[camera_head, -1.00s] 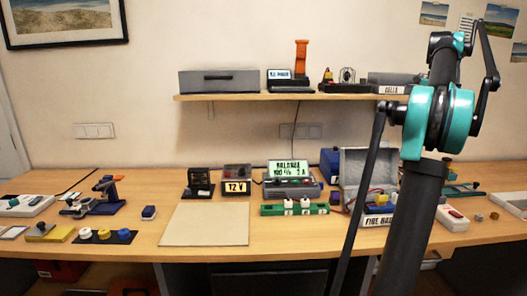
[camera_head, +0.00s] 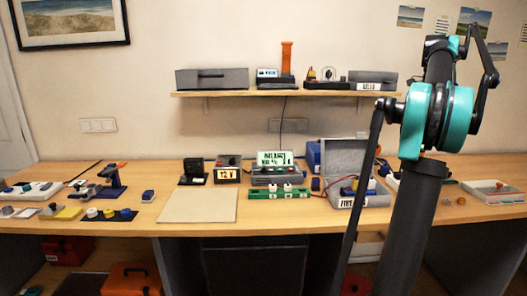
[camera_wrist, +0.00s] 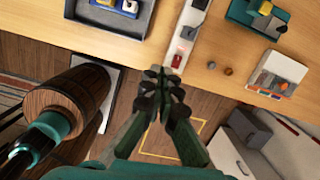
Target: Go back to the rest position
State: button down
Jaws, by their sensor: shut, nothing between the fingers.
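My gripper (camera_wrist: 164,92) shows in the wrist view with its dark fingers together and nothing between them. It hangs over the front edge of the wooden table (camera_wrist: 230,88), with the floor below. In the head view my arm rises at the right and the gripper is out of the picture. A white strip with a red part (camera_wrist: 177,60) lies on the table just beyond the fingertips. Two small round pieces (camera_wrist: 220,67) lie to the right of it.
The workbench (camera_head: 285,218) runs along the wall, with a bare board (camera_head: 198,205), a green block strip (camera_head: 278,193) and an open grey case (camera_head: 345,158). A shelf (camera_head: 225,94) hangs above. In the wrist view a wooden barrel-like stool (camera_wrist: 68,100) stands at the left and grey cabinets (camera_wrist: 235,150) at the right.

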jog(key=s+a+f+n+t, duration=0.1)
jog(key=s+a+f+n, duration=0.2)
jog(key=a+f+n, duration=0.7)
jog(key=s+a+f+n, duration=0.3)
jog(key=a+f+n, duration=0.45)
jog(key=a, duration=0.45)
jog(key=s+a+f+n, duration=0.7)
jog(key=s+f+n, duration=0.1)
jog(key=s+f, duration=0.3)
jog(key=s+a+f+n+t, duration=0.1)
jog(key=s+a+f+n, duration=0.7)
jog(key=s+f, duration=0.3)
jog(key=shift+s+f+n+t, duration=0.2)
jog(key=shift+s+n+t, duration=0.15)
jog(key=shift+s, duration=0.3)
jog(key=shift+d, duration=0.1)
